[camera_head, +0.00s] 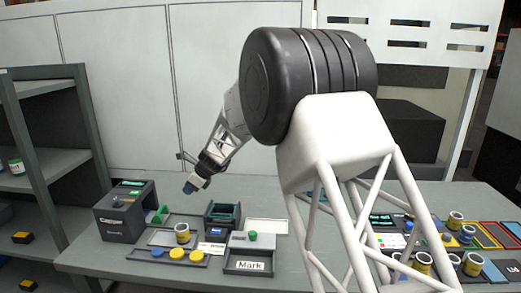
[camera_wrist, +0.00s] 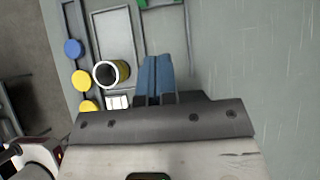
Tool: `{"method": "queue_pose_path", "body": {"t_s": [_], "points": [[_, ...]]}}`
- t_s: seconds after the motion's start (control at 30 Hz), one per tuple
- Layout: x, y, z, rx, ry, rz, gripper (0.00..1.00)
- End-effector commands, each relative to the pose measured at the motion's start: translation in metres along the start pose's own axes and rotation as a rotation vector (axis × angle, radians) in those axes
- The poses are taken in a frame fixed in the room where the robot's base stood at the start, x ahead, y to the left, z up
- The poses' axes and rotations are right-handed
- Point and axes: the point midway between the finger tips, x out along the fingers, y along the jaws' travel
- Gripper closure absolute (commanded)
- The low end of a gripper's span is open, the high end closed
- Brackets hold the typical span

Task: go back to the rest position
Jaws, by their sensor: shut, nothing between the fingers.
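My gripper (camera_head: 190,187) is in the air above the left part of the table (camera_head: 90,255), over the stations there. In the wrist view its two blue fingers (camera_wrist: 156,80) are together, with nothing between them. A yellow cup with a white rim (camera_wrist: 111,74) stands on a grey tray (camera_wrist: 112,25) to the left of the fingers.
A dark grey machine (camera_head: 125,212) stands at the left. A box labelled Mark (camera_head: 250,253) with a green button and a dark green-edged bin (camera_head: 222,215) are nearby. Several cups and coloured trays (camera_head: 485,236) are at the right. A shelf (camera_head: 60,160) stands far left.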

Motion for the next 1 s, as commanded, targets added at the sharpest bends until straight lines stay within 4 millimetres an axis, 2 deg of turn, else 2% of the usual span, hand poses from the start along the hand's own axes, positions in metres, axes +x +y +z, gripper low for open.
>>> {"method": "queue_pose_path", "body": {"t_s": [0.17, 0.37, 0.6, 1.0], "points": [[-0.029, 0.008, -0.008, -0.057, 0.017, -0.011, 1.00], [-0.082, 0.028, -0.026, -0.175, 0.057, -0.025, 1.00], [-0.152, 0.063, -0.054, -0.344, 0.120, -0.037, 1.00], [-0.253, 0.136, -0.106, -0.615, 0.237, -0.031, 1.00]]}}
